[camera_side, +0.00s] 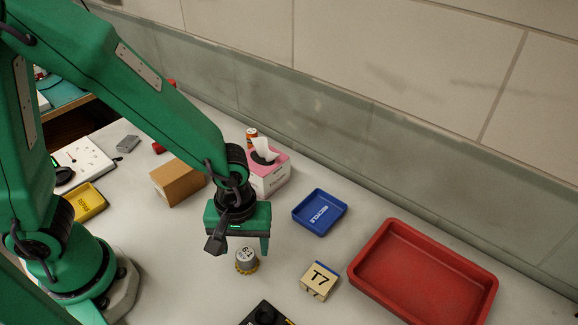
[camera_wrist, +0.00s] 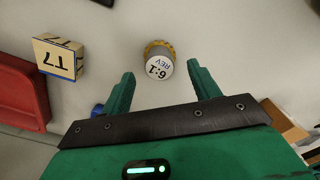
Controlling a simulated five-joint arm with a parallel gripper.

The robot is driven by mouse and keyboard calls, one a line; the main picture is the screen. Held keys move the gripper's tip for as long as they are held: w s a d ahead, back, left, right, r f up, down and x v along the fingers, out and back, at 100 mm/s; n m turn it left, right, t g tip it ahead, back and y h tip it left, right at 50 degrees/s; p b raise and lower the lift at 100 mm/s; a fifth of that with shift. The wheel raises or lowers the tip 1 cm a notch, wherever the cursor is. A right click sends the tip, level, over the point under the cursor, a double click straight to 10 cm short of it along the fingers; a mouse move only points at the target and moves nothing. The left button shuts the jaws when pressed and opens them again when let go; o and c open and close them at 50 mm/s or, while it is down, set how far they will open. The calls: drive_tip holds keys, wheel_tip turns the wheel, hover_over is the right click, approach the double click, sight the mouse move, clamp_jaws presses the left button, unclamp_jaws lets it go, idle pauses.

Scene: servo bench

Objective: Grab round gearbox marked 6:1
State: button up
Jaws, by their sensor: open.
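The round gearbox (camera_side: 246,259) is a short grey cylinder with a yellow toothed base and a white top marked 6:1. It stands upright on the bench in the side view, just below my gripper (camera_side: 238,245). My gripper is open and empty, above the gearbox.
A T7 block (camera_side: 319,280) stands right of the gearbox. A red tray (camera_side: 378,283), a blue recycle tray (camera_side: 320,229), a tissue box (camera_side: 270,179) and a cardboard box (camera_side: 179,188) stand around. A black part (camera_side: 264,314) lies in front. The bench directly around the gearbox is clear.

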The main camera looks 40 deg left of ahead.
sight(245, 254)
drive_tip(key=shift+f, duration=1.85)
drive_tip(key=shift+c, duration=0.4)
drive_tip(key=c, duration=1)
